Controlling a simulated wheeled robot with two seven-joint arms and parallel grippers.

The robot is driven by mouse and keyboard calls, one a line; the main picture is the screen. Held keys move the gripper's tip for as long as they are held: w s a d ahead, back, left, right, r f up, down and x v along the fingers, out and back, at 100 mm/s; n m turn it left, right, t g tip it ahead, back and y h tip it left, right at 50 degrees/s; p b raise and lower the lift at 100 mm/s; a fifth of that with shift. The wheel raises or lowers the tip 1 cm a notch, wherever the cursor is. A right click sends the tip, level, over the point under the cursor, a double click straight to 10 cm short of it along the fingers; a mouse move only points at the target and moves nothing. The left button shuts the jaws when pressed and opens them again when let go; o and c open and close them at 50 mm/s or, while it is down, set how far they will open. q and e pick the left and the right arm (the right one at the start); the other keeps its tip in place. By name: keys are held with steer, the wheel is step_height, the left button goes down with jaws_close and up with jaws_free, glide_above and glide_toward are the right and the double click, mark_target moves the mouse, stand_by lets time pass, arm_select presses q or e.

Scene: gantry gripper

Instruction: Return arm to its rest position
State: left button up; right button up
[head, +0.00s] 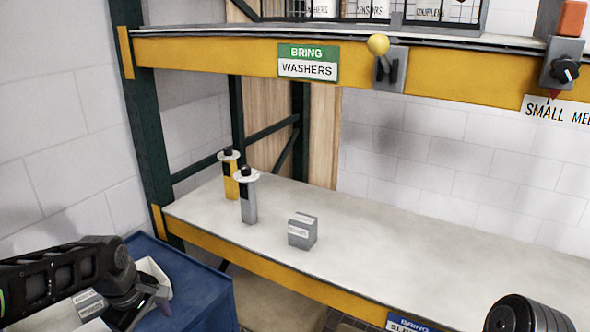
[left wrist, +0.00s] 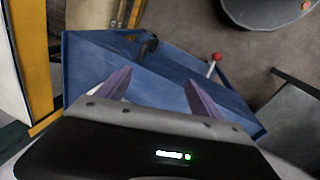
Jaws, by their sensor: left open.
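My left arm comes in from the left edge in the head view, low over the blue cart. The blue cart (left wrist: 157,66) shows beyond the fingers. A dark rounded part of my right arm shows at the bottom right of the head view. My right gripper is not in view.
A grey labelled box (head: 302,231) stands on the white shelf (head: 400,255). Left of it are a grey post (head: 248,203) and a yellow post (head: 230,180). The shelf's right part is clear. An upper yellow beam (head: 215,55) carries a switch (head: 565,70) and a yellow-knobbed lever (head: 378,45).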

arm_select(q)
steer(key=w+d+f+m+t+h, duration=0.2)
steer(key=w+d+f+m, duration=0.2)
steer(key=d+f+m, duration=0.5)
steer(key=s+d+f+m+h, duration=0.1)
steer(key=s+d+f, duration=0.3)
steer(key=d+f, duration=0.5)
steer(key=s+d+f+m+g, duration=0.1)
steer(key=s+d+f, duration=0.1)
steer(key=s+f, duration=0.2)
steer(key=s+d+f+m+g, duration=0.1)
steer(key=s+d+f, duration=0.2)
steer(key=s, duration=0.6)
steer(key=s+d+f+g+h, duration=0.1)
steer(key=s+d+f, duration=0.1)
steer(key=s+f, duration=0.5)
steer(key=shift+d+m+g, duration=0.4)
steer(key=shift+w, duration=0.1)
